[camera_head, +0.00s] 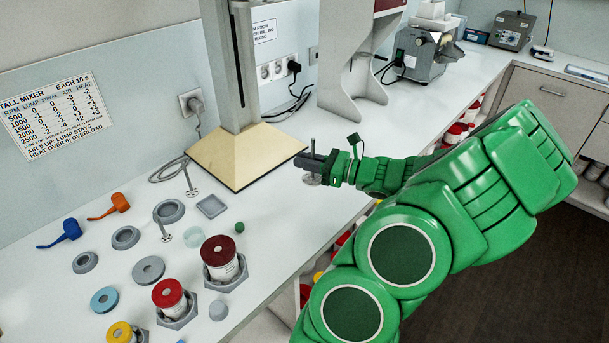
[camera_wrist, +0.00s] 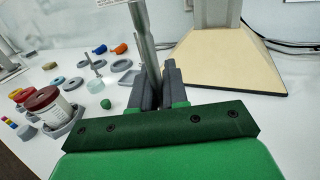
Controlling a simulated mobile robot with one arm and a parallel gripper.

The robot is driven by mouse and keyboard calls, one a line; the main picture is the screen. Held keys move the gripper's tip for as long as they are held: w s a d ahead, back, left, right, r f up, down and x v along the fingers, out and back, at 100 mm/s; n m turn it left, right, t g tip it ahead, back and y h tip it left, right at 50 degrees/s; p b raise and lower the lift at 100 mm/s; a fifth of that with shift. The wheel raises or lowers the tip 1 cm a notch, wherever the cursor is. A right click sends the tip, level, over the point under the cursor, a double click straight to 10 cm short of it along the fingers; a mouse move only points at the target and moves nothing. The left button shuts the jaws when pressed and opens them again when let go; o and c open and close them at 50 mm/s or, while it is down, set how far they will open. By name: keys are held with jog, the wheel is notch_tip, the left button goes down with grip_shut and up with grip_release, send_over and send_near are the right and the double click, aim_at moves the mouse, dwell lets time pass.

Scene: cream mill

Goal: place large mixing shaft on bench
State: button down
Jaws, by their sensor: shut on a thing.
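My green gripper (camera_head: 316,163) is shut on a thin grey metal shaft with a flat disc at its lower end, the large mixing shaft (camera_head: 312,180). It is held roughly upright above the front part of the white bench (camera_head: 282,199), right of the beige mixer base. In the wrist view the shaft (camera_wrist: 143,40) rises between the dark fingers (camera_wrist: 158,88). Its lower end is hidden there. Whether the disc touches the bench is hard to tell.
The mixer stand's beige base (camera_head: 240,155) is just left of the gripper. Two smaller shafts (camera_head: 190,181) (camera_head: 164,230) stand among grey rings, with red-lidded jars (camera_head: 220,250) nearer. A grey machine (camera_head: 425,50) stands farther back. Bench between base and front edge is clear.

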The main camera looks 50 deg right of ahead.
jog(key=shift+w+d+f, duration=0.5)
jog(key=shift+w+f, duration=0.05)
jog(key=shift+f, duration=0.4)
jog(key=shift+w+d+f, duration=0.45)
jog(key=shift+w+f, duration=0.15)
jog(key=shift+f, duration=0.4)
jog(key=shift+w+d+f, duration=0.5)
jog(key=shift+w+f, duration=0.05)
jog(key=shift+f, duration=1.7)
jog(key=shift+f, duration=0.1)
jog(key=c, duration=1.1)
grip_release()
jog(key=shift+c, duration=0.2)
jog(key=shift+s, duration=0.1)
